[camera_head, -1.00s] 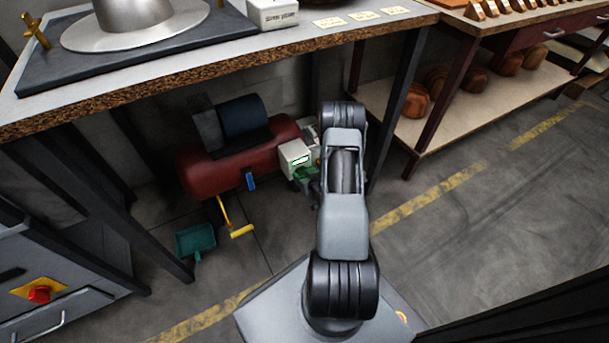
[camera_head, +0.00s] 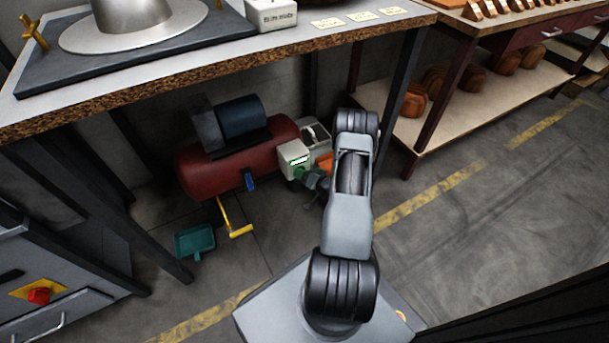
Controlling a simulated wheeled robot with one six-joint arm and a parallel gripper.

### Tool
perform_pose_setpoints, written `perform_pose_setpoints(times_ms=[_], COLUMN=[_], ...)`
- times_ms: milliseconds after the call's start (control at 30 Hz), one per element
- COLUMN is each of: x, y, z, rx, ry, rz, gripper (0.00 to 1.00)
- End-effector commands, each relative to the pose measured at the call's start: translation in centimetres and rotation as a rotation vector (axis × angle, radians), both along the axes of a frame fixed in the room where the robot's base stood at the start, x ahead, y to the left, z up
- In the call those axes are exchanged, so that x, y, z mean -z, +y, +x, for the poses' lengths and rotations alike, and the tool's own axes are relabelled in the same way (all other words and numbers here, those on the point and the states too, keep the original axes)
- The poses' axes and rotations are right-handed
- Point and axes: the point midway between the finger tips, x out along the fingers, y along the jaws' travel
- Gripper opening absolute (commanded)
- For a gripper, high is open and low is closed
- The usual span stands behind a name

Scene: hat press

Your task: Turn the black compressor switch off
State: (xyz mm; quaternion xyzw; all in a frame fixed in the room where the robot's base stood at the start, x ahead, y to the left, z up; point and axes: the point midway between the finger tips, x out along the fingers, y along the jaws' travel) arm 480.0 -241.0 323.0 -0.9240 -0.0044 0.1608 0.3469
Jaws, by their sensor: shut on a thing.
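The compressor is a dark red tank (camera_head: 225,168) with a dark motor on top, on the floor under the workbench. A green part (camera_head: 301,173) shows just below the box. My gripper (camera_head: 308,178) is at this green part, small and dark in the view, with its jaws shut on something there. The black switch itself is not clearly visible; it appears hidden at the fingertips. Its on or off position cannot be read.
The workbench top (camera_head: 300,42) overhangs the compressor, with a dark leg (camera_head: 402,105) just right of my arm. A yellow-handled brush (camera_head: 235,225) and a teal dustpan (camera_head: 194,241) lie on the floor. A shelf (camera_head: 460,115) with wooden blocks stands right. Floor at right is clear.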

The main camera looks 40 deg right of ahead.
Motion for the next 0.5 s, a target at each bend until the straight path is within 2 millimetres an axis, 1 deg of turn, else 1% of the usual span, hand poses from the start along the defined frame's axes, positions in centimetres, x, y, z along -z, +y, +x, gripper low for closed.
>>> perform_pose_setpoints(times_ms=[500], x=[0.56], y=[-0.35], z=[-0.01], rx=[0.001], ry=[-0.067], rz=[0.478], gripper=[0.4])
